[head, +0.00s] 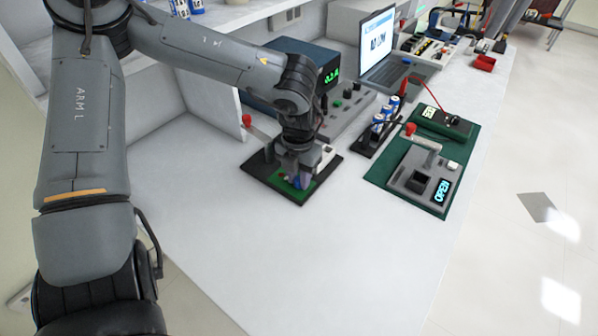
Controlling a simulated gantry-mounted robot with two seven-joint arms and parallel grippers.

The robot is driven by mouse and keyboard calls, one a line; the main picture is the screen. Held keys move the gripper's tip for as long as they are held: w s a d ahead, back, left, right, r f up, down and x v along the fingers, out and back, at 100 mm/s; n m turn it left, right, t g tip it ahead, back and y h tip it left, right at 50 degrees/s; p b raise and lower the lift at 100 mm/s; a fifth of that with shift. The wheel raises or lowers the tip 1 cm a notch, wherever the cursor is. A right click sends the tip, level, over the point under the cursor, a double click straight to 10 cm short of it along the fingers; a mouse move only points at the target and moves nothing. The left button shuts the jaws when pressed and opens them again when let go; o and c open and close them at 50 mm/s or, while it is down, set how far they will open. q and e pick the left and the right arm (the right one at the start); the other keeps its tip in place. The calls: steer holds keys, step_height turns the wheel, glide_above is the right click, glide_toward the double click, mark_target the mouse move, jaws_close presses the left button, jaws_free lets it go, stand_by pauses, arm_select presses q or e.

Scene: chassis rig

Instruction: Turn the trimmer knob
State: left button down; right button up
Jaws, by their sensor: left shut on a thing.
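A small green circuit board (292,191) sits on a black base plate (262,171) on the white bench. My left gripper (299,180) reaches down onto the board from above, its fingers close together. A small blue patch shows between and beside the fingertips; it appears to be the trimmer knob, but the fingers cover most of it. The gripper is shut on it. The knob's angle cannot be read. My right gripper is not in view.
A grey fixture with an OPEN display (440,191) stands on a green mat (377,174) to the right. A rack of blue-and-white cans (378,123), an instrument with green digits (331,75) and a laptop (378,47) stand behind. The bench front (330,250) is clear.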

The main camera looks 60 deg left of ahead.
mark_target(299, 178)
arm_select(q)
steer(key=shift+n, duration=0.3)
steer(key=c, duration=0.9)
jaws_free()
steer(key=shift+r, duration=0.1)
step_height(299, 178, up, 11)
steer(key=p, duration=0.5)
steer(key=shift+a, duration=0.1)
